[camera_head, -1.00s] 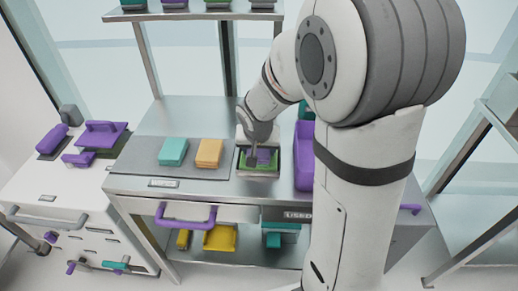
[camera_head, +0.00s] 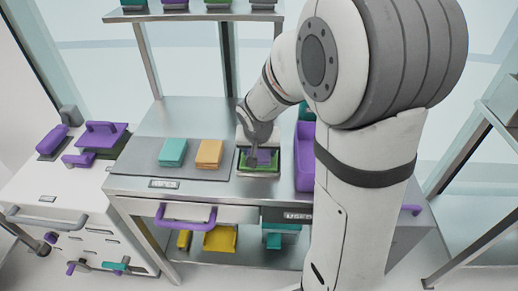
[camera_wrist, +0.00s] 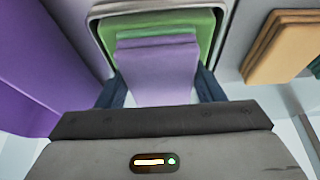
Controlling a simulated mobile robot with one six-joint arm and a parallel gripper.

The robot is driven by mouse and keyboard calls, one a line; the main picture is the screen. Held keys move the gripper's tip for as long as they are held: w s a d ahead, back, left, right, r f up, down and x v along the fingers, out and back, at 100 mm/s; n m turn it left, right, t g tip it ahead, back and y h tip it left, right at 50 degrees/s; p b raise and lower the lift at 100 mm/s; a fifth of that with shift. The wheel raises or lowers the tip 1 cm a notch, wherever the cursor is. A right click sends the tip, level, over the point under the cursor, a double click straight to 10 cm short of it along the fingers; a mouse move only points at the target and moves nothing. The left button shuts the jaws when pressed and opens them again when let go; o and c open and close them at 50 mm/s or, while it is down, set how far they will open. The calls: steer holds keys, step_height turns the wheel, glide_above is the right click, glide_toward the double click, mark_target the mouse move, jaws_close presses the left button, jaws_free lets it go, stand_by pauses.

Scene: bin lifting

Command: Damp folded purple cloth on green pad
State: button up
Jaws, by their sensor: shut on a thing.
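The folded purple cloth (camera_wrist: 158,62) is between the two dark fingers of my gripper (camera_wrist: 160,92) in the wrist view, and the gripper is shut on it. The cloth lies over the green pad (camera_wrist: 204,30), which sits in a pale-rimmed tray (camera_wrist: 226,8). In the head view my gripper (camera_head: 260,156) points down at the green pad (camera_head: 245,166) on the steel table. The cloth is mostly hidden by the gripper there. Whether the cloth presses on the pad or hovers just above it, I cannot tell.
A teal folded cloth (camera_head: 172,151) and an orange one (camera_head: 209,153) lie on a grey mat left of the pad. A purple bin (camera_head: 305,170) stands close on the right. A shelf (camera_head: 200,15) rises behind.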

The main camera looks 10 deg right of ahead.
steer(key=shift+r+p, duration=2)
steer(key=shift+r, duration=1.45)
